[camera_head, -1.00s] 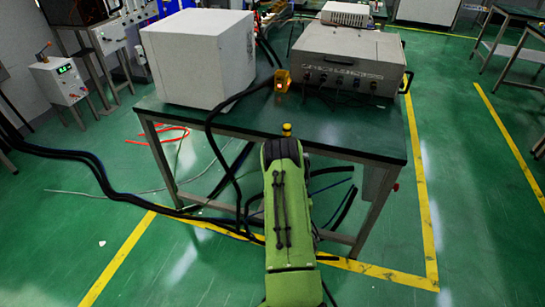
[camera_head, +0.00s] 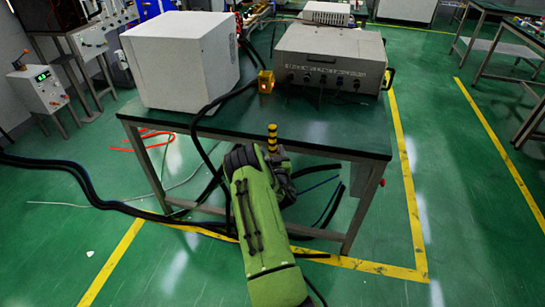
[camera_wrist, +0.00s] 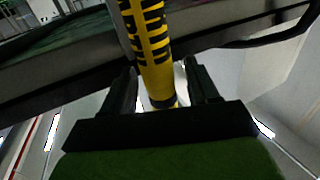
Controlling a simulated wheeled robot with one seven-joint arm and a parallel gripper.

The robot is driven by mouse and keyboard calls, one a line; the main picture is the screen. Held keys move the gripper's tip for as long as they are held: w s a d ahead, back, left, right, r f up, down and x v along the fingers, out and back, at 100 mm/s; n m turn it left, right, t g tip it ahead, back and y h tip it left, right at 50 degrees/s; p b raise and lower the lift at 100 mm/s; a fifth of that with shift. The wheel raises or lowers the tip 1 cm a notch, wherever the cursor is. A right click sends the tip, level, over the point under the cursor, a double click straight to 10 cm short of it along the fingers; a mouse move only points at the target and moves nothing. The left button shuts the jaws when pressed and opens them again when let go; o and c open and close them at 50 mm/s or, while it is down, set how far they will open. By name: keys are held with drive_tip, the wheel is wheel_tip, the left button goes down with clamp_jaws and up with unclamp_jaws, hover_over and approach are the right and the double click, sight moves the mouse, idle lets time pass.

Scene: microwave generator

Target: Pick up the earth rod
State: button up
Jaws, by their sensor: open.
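The earth rod is a yellow rod with black bands. Its upper part (camera_head: 272,137) stands upright at the front edge of the table in the head view, above my gripper (camera_head: 273,160). In the wrist view the rod (camera_wrist: 152,45) runs from the top edge down to an end between the two dark fingers of my gripper (camera_wrist: 162,68). The fingers are open, one on each side of the rod, with a gap visible on the right. In the head view my own arm hides the lower part of the rod and most of the fingers.
Black cables (camera_head: 100,192) hang and run along the floor at left. The floor right of the table is clear.

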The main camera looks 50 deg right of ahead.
sight(272, 125)
clamp_jaws()
wheel_tip(272, 125, up, 12)
drive_tip(key=p, duration=0.6)
drive_tip(key=shift+r, duration=0.2)
drive_tip(key=shift+f, duration=0.1)
